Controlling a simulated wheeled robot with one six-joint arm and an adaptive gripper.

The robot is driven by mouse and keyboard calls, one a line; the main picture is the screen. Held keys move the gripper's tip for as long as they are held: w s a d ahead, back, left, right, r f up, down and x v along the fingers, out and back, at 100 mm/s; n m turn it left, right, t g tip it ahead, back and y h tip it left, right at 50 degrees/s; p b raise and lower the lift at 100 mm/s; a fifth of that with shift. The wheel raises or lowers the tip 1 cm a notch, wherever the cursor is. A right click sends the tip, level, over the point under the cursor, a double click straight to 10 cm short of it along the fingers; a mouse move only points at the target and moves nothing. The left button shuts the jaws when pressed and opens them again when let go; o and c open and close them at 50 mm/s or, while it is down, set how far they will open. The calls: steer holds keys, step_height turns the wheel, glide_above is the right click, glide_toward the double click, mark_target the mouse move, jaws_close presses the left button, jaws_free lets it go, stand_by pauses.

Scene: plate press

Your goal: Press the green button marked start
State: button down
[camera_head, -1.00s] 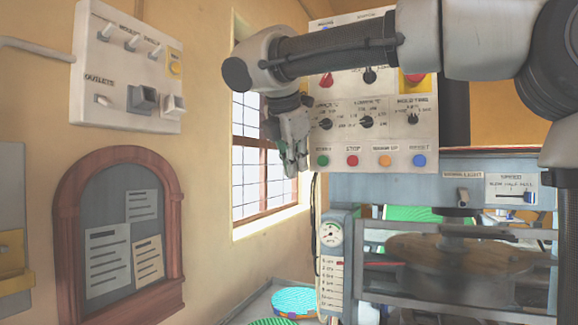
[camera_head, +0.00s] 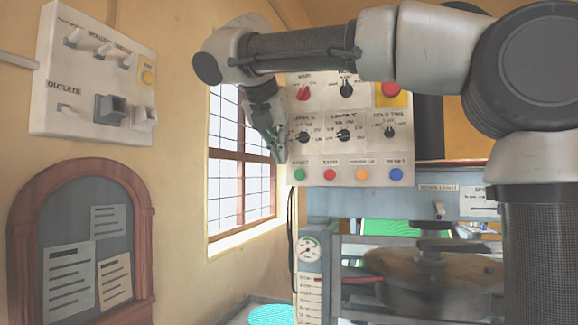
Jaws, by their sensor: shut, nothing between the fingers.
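The green button (camera_head: 299,174) is the leftmost in the bottom row of the white control panel (camera_head: 312,155). Its label is small and blurred in this view. My gripper (camera_head: 282,160) is shut and empty. In the picture its tip is just above and left of the green button, at the panel's left edge. I cannot tell how far it is in front of the panel. My arm hides the upper part of the panel.
A red button (camera_head: 330,174), an orange button (camera_head: 362,174) and a blue button (camera_head: 396,174) sit right of the green one. Several black knobs (camera_head: 344,135) are above. A barred window (camera_head: 240,165) is left, and the press (camera_head: 420,272) is below.

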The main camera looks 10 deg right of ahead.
mark_target(296, 178)
steer(key=x, duration=0.3)
steer(key=r+x, duration=0.1)
steer(key=x, duration=0.3)
steer(key=w+d+x, duration=0.1)
steer(key=x, duration=0.3)
steer(key=shift+w+r, duration=0.1)
steer(key=shift+w, duration=0.15)
steer(key=shift+w+d, duration=0.3)
steer(key=shift+w, duration=0.1)
